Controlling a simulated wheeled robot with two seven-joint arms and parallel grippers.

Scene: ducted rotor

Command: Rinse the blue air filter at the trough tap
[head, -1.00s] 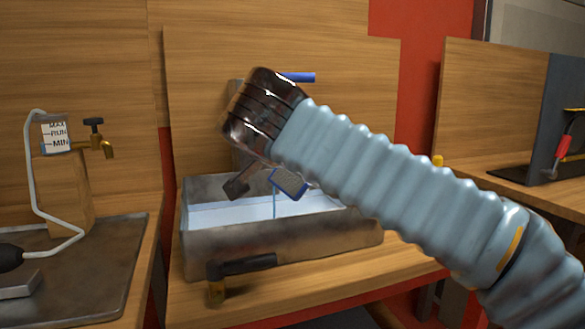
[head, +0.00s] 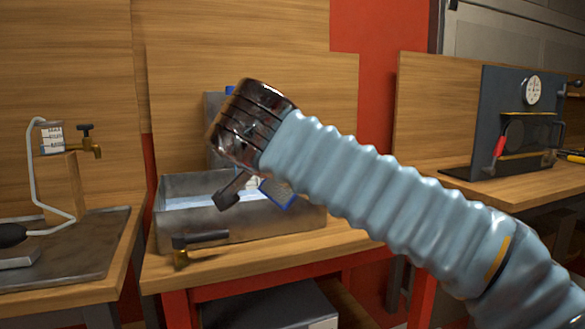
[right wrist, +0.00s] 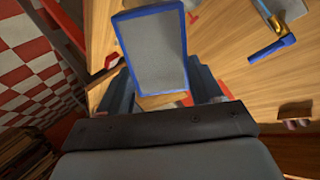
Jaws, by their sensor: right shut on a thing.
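My right gripper (head: 248,192) is shut on the blue-framed air filter (head: 278,194), which appears in front of the trough's right part in the head view. In the right wrist view the filter (right wrist: 155,50) stands upright between the two dark fingers (right wrist: 160,92), its grey mesh face showing. The metal trough (head: 225,228) holds pale water. The tap is mostly hidden behind my right arm; a bit of its blue lever (head: 230,90) shows. The lever (right wrist: 272,47) also shows in the right wrist view. I cannot tell whether water runs. My left gripper is out of view.
A brass valve with a dark handle (head: 200,240) is at the trough's front left. Left of it are a metal tray (head: 85,255) and a wooden post with another tap (head: 88,142). A dark panel with a gauge (head: 533,90) stands on the right bench.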

